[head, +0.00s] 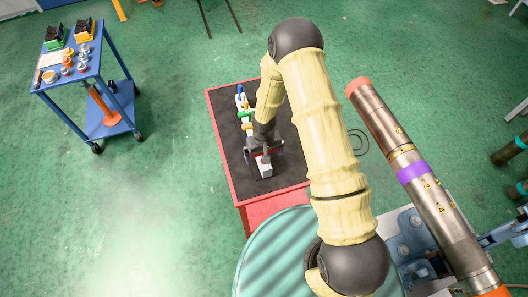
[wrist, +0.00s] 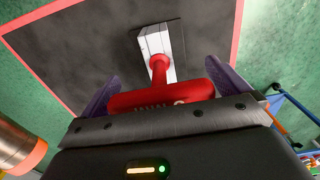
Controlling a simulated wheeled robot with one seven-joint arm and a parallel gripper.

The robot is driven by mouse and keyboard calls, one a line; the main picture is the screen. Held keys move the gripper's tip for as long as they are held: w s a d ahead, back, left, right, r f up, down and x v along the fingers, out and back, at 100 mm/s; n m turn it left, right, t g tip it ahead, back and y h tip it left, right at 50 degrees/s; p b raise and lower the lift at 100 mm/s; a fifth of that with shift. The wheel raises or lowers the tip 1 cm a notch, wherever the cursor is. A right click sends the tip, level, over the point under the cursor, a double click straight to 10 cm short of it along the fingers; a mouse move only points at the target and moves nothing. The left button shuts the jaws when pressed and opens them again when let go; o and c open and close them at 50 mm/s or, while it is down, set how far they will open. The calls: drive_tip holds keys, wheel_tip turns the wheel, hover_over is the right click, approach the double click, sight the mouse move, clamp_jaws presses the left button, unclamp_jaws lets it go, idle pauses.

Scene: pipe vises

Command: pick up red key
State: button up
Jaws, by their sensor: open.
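The red key (wrist: 160,95) is in the wrist view, with a wide, lettered handle and a round shaft. Its shaft runs down to a white block (wrist: 152,42) on the dark tabletop. The white block also shows in the head view (head: 265,170), where my gripper hides most of the key. My gripper (wrist: 160,72) is open, with one dark purple finger on each side of the key's handle. The handle lies between the fingers, close to the palm. I cannot tell whether the palm or a finger touches it. In the head view my gripper (head: 264,152) is over the block.
The red-edged table (head: 220,130) has a dark top. Blue, green and yellow items on white blocks (head: 243,108) stand farther back on it. A blue cart (head: 105,120) with parts stands at left. A large pipe (head: 420,180) with a purple band is at right.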

drive_tip(key=shift+s, duration=0.1)
drive_tip(key=c, duration=0.8)
drive_tip(key=shift+c, duration=0.2)
drive_tip(key=shift+r, duration=0.15)
wheel_tip(320, 180, up, 10)
drive_tip(key=b, duration=0.2)
drive_tip(key=shift+b, duration=0.3)
